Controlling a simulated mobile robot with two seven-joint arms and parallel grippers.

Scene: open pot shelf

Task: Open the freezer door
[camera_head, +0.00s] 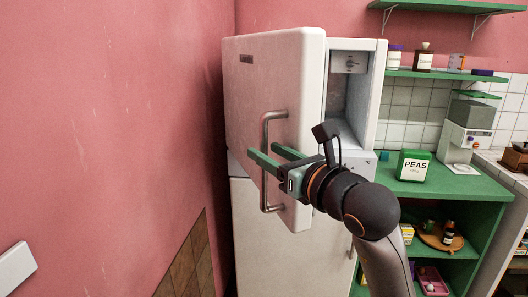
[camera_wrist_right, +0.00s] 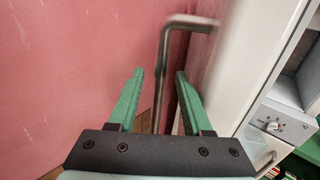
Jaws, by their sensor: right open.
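The white freezer door (camera_head: 285,75) is the upper door of the fridge. It stands swung open toward the left wall, and part of the freezer compartment (camera_head: 336,100) shows to its right. A grey metal bar handle (camera_head: 266,132) is on the door's outer face. My right gripper (camera_head: 268,155) is at the handle, with its two green fingers apart. In the right wrist view, the handle (camera_wrist_right: 162,75) runs upright between the open fingers (camera_wrist_right: 160,74). Whether it touches either finger I cannot tell. My left gripper is in neither view.
The pink wall (camera_head: 130,120) is close on the left of the door. The lower fridge door (camera_head: 265,250) is shut. A green counter (camera_head: 450,183) with a PEAS box (camera_head: 413,166) stands at the right, under a green shelf (camera_head: 445,75) with jars.

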